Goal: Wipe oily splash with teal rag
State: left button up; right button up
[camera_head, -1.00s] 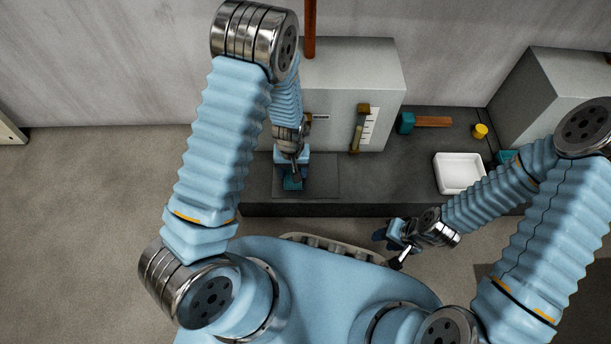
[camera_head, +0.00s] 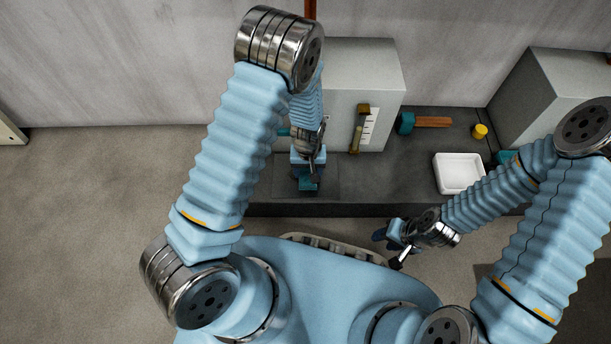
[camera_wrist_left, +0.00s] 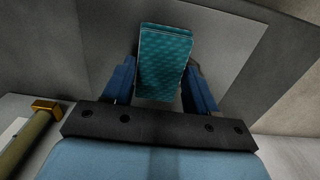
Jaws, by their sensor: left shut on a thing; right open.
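The teal rag (camera_wrist_left: 164,62) is a patterned folded block between the two blue fingers of my left gripper (camera_wrist_left: 160,88). In the head view my left gripper (camera_head: 307,174) is shut on it, low over a flat grey panel (camera_head: 329,182) at the counter's front. Whether the rag touches the panel I cannot tell. No oily splash can be made out; the rag and gripper cover part of the panel. My right gripper (camera_head: 390,240) is open and empty, in front of the counter's front edge.
A teal-headed tool with a brown handle (camera_head: 432,122), a yellow cylinder (camera_head: 480,131) and a white tray (camera_head: 460,172) are to the right. Dark counter (camera_head: 405,180) between is clear.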

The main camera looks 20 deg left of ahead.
dwell(0.6)
pick_arm(q)
jog(key=shift+w+d, duration=0.2)
jog(key=shift+d, duration=0.55)
jog(key=shift+w+d, duration=0.2)
jog(key=shift+d, duration=0.5)
jog(key=shift+a, duration=0.1)
jog(key=shift+s+a+f, duration=0.1)
jog(key=shift+s+a, duration=0.15)
jog(key=shift+a, duration=0.45)
jog(key=shift+s+a+f, duration=0.1)
jog(key=shift+s+a, duration=0.1)
jog(key=shift+a, duration=0.55)
jog(key=shift+s+a, duration=0.25)
jog(key=shift+a, duration=0.45)
jog(key=shift+r, duration=0.2)
jog(key=shift+a, duration=0.1)
